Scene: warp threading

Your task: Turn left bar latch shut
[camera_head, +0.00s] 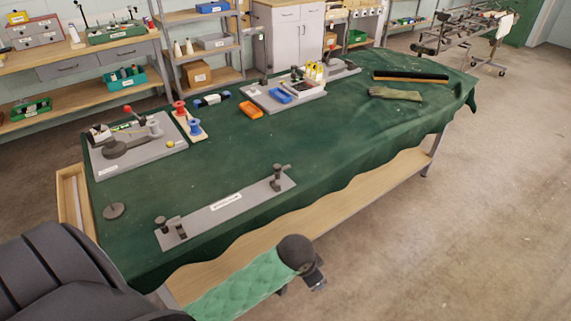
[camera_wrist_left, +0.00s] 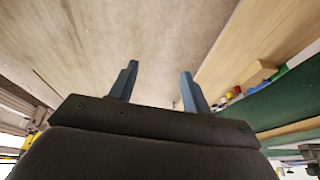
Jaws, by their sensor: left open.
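A long grey base plate (camera_head: 228,212) with a white label lies near the front edge of the green-covered table. At its left end stand a dark post with a round top (camera_head: 161,223) and a small dark bracket (camera_head: 179,228), which look like the left latch. Whether it is turned open or shut is too small to tell. At its right end stands a similar dark post with a side lever (camera_head: 277,178). My left gripper (camera_wrist_left: 158,90) is open and empty in the left wrist view, with floor behind its fingers. The base plate is not recognisable in that view.
The table cloth (camera_head: 230,148) is bare behind the plate. A dark disc (camera_head: 114,211) lies at its left. A green quilted piece (camera_head: 245,289) shows below the front edge.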

